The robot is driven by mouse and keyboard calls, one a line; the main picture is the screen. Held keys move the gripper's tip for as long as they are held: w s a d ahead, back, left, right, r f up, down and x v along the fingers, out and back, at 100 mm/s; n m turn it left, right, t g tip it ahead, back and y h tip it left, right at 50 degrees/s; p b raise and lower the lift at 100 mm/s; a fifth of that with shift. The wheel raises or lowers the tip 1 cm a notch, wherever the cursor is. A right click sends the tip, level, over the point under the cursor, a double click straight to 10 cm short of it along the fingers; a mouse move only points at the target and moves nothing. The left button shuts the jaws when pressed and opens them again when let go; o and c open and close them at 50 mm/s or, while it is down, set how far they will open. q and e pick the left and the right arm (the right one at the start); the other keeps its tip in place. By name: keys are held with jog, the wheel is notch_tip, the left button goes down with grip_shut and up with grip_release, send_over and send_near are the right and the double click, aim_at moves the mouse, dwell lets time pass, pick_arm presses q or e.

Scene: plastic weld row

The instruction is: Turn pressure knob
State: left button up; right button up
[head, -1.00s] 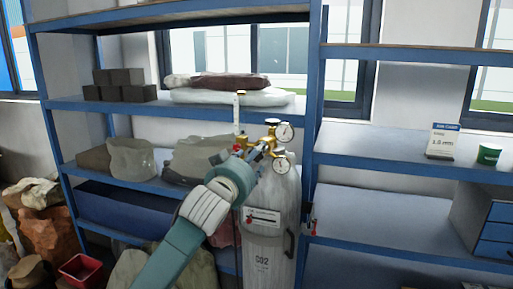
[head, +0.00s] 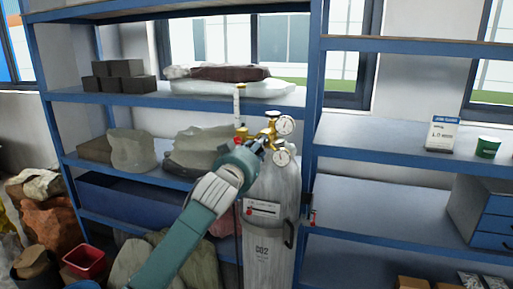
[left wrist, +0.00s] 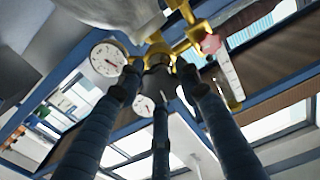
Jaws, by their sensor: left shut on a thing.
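A grey CO2 cylinder (head: 268,220) stands upright in front of the shelving. A brass regulator (head: 272,114) with two round gauges (head: 286,124) sits on its top. My left gripper (head: 258,146) is at the regulator, just left of the lower gauge (head: 281,157). In the left wrist view its three fingers (left wrist: 158,74) are closed around a dark knob (left wrist: 157,78) on the brass body. The fingers largely hide the knob, so its turn position cannot be told. The two gauges also show there, the larger one (left wrist: 108,58) at left. My right gripper is in neither view.
A red valve knob (left wrist: 210,44) and a clear flow tube (left wrist: 230,74) are close beside the fingers. Blue shelves (head: 390,150) stand behind and right of the cylinder. A red bin (head: 84,262) and sacks are on the floor at left.

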pick_arm(q)
jog(key=m, duration=0.5)
jog(key=shift+r, duration=0.25)
jog(key=o, duration=1.2)
jog(key=shift+d, duration=0.1)
jog(key=shift+s+f, duration=0.1)
jog(key=v, duration=1.2)
